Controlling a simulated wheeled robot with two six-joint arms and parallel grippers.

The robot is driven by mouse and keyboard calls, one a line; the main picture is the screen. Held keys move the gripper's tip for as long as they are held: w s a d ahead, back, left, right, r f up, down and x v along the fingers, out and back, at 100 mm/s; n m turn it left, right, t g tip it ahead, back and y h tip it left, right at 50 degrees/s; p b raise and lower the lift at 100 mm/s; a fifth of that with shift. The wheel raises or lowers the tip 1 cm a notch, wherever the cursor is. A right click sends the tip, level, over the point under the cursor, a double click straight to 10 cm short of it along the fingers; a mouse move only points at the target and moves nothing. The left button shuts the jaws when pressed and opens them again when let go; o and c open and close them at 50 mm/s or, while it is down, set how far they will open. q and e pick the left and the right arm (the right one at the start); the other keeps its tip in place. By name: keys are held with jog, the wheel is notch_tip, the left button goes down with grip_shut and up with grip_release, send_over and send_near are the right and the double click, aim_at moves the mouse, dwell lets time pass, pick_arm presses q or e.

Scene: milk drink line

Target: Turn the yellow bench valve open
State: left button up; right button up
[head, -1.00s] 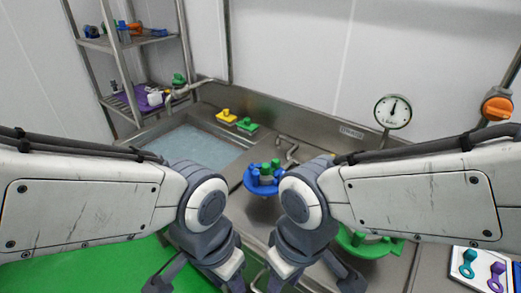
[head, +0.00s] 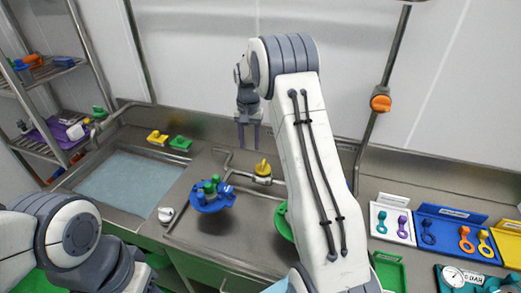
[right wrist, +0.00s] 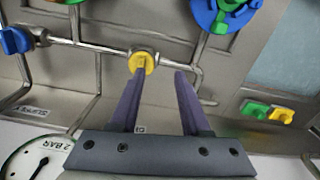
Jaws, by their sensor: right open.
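The yellow bench valve (head: 263,168) is a small round yellow knob with a raised bar, on a steel pipe at the back of the bench. It also shows in the right wrist view (right wrist: 141,60), where its bar appears to lie across the pipe. My right gripper (head: 249,149) is open and empty, fingers pointing down, above and slightly left of the valve in the head view. In the right wrist view its purple fingers (right wrist: 161,74) are spread, and the left fingertip lines up with the valve; contact cannot be told. My left gripper is out of view.
A blue round holder (head: 211,201) with green and blue pieces stands left of the valve. A green round one (head: 283,222) is partly behind my right arm. A water basin (head: 130,184) lies left. An orange valve (head: 380,102) is on a wall pipe. A gauge (right wrist: 28,158) is close below.

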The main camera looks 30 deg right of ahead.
jog(key=m, duration=0.2)
send_near(263, 163)
jog(key=shift+n, duration=0.3)
notch_tip(263, 163, down, 8)
jog(key=p, duration=0.4)
jog(key=shift+f, duration=0.55)
grip_shut()
